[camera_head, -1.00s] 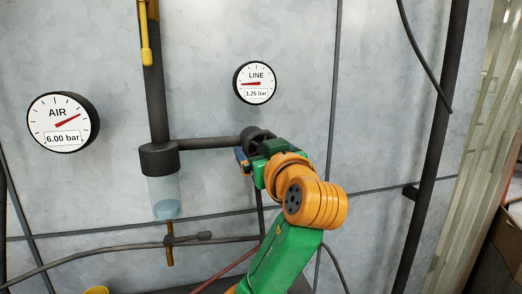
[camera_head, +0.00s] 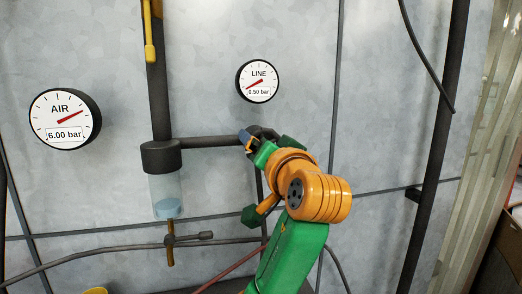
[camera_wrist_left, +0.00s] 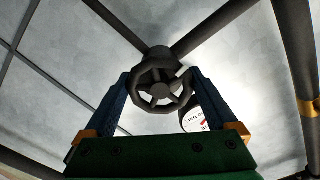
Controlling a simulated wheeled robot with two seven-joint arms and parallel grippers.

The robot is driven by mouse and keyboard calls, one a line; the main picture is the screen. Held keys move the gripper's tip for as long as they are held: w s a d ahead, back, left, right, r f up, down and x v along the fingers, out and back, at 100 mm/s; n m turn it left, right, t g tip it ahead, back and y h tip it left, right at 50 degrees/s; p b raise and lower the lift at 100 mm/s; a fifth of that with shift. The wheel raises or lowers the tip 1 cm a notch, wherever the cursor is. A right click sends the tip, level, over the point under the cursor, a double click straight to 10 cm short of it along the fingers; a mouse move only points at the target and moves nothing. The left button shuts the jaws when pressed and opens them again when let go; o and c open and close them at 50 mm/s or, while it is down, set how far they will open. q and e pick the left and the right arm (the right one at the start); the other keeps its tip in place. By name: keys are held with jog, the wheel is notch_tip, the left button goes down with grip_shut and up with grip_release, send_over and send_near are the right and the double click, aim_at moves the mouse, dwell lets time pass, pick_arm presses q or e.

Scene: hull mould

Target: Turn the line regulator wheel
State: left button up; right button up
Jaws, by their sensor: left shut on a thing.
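The line regulator wheel (camera_wrist_left: 147,77) is a dark spoked handwheel on the pipe, seen face-on in the left wrist view. In the head view it is mostly hidden behind my gripper. My left gripper (camera_wrist_left: 158,76) has its two blue fingers on either side of the wheel rim and is shut on it. In the head view this gripper (camera_head: 254,144) is at the right end of the horizontal pipe and looks tilted. The LINE gauge (camera_head: 257,82), above the wheel, reads 0.50 bar. My right gripper is not in view.
The AIR gauge (camera_head: 64,119) at the left reads 6.00 bar. A clear bowl (camera_head: 166,195) hangs under the dark filter body (camera_head: 161,157), left of the wheel. A yellow handle (camera_head: 150,50) is above on the vertical pipe. A thick dark pipe (camera_head: 432,150) runs down the right.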

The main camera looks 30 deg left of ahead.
pick_arm(q)
jog(key=shift+r+m, duration=0.1)
jog(key=shift+m, duration=0.5)
jog(key=o, duration=1)
jog(key=shift+d, duration=0.1)
jog(key=b+v, duration=0.4)
jog(key=v, duration=0.4)
jog(key=shift+r, duration=0.1)
jog(key=shift+w, duration=0.1)
